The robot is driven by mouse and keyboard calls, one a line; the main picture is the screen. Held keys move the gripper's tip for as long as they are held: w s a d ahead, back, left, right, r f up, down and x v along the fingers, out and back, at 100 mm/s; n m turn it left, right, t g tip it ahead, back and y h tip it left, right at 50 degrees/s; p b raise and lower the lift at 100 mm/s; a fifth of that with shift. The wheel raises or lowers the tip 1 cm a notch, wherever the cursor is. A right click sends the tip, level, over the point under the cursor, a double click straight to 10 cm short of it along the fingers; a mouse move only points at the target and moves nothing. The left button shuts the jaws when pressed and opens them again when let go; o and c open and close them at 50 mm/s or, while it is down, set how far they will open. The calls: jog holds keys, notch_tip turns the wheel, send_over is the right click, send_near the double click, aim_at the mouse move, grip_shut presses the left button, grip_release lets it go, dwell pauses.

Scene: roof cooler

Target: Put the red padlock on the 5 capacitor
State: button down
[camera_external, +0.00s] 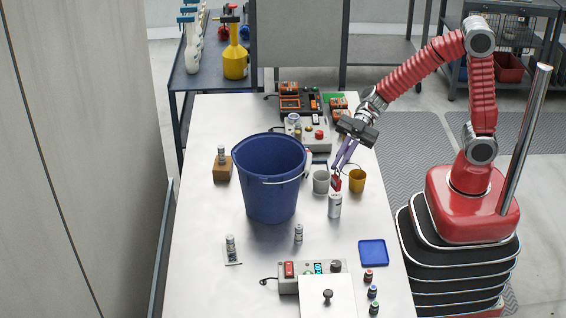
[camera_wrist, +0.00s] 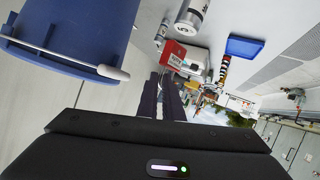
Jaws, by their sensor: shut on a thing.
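The red padlock (camera_external: 337,183) hangs from my gripper (camera_external: 341,163), which is shut on it above the table between the grey mug and the yellow mug. In the wrist view the red padlock (camera_wrist: 177,53) shows a pale label, at the tips of my fingers (camera_wrist: 166,82). Several capacitor-like cylinders stand on the table: a large silver one (camera_external: 335,206) just in front of the padlock, a smaller one (camera_external: 298,232), one on a clear plate (camera_external: 230,246), and one on a wooden block (camera_external: 221,154).
A large blue bucket (camera_external: 268,190) stands left of my gripper. The grey mug (camera_external: 321,182) and yellow mug (camera_external: 357,181) are close beside the padlock. A blue tray (camera_external: 373,252), a control box (camera_external: 301,285) and small coloured-top parts (camera_external: 373,291) occupy the front. The table's left side has free room.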

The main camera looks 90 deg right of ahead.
jog(key=shift+f, duration=1.3)
jog(key=c, duration=1.9)
grip_release()
jog(key=v, duration=1.2)
